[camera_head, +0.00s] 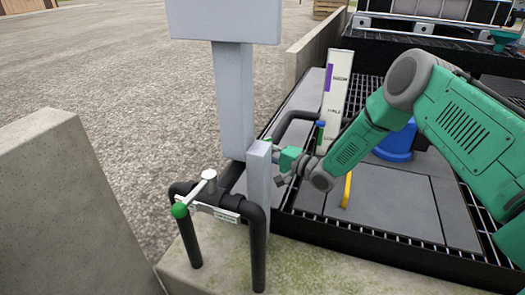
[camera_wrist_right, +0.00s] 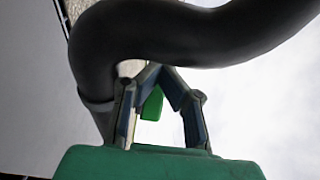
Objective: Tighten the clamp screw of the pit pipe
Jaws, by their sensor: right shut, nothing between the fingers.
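A black bent pipe (camera_head: 258,245) stands at the front, with a white label and a silver crossbar (camera_head: 208,176) on it. The crossbar ends in a green knob (camera_head: 180,210). Another black pipe (camera_head: 290,118) curves behind the grey post (camera_head: 259,190). I cannot tell which part is the clamp screw. My right gripper (camera_head: 284,168) is just right of the post, its tips partly hidden. In the right wrist view my right gripper (camera_wrist_right: 153,72) is shut and empty, close under a thick black pipe (camera_wrist_right: 165,32); contact is unclear. My left gripper is out of view.
A white marked board (camera_head: 335,100) stands behind my right gripper. A blue round object (camera_head: 396,145) and a yellow handle (camera_head: 347,190) are near the dark grating (camera_head: 365,235). Concrete walls (camera_head: 50,200) border the left. Open gravel lies beyond.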

